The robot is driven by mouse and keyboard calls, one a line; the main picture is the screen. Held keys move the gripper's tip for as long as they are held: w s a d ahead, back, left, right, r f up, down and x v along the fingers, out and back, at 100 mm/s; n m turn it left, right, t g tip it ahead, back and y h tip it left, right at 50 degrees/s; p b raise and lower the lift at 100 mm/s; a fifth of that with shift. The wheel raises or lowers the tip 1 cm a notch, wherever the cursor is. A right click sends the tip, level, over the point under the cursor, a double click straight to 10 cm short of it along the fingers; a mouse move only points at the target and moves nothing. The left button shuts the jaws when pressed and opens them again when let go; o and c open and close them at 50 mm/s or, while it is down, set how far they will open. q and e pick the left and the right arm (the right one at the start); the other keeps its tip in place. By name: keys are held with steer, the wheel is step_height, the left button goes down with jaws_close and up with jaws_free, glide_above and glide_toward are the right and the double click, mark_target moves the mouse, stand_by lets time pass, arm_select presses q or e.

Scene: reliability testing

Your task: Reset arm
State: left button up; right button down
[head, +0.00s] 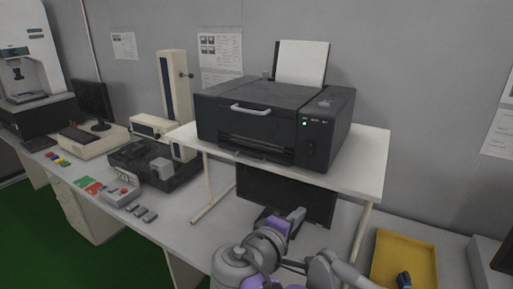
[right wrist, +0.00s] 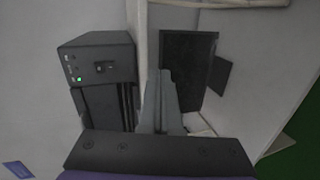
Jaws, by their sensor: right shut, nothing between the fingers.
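My right gripper (head: 298,215) is raised at the bottom middle of the head view, in front of the dark monitor under the white stand. In the right wrist view its grey fingers (right wrist: 160,85) are together with nothing between them. My grey and purple arm links fill the bottom of the head view. The black printer (head: 262,118) stands on the white stand (head: 362,167), with paper upright at its back and a green light on its front. It also shows in the right wrist view (right wrist: 97,60). My left gripper is not in view.
The dark monitor (head: 270,192) is under the stand and close to my right gripper. A yellow tray (head: 402,243) is at the lower right. A control box (head: 120,193) and a black open case (head: 125,157) are on the desk to the left.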

steer(key=s+d+f+m+g+y, duration=0.2)
steer(key=s+d+f+m+g, duration=0.25)
steer(key=f, duration=0.65)
steer(key=s+f+m+g+y, duration=0.1)
steer(key=s+f+m+y, duration=0.1)
steer(key=s+f, duration=0.4)
steer(key=s+d+f+m+g+y, duration=0.1)
steer(key=s+f+m+y, duration=0.2)
steer(key=f, duration=0.8)
steer(key=s+y, duration=0.2)
steer(key=s, duration=0.2)
steer(key=shift+f+m, duration=0.3)
steer(key=shift+m, duration=0.05)
steer(key=shift+s, duration=0.1)
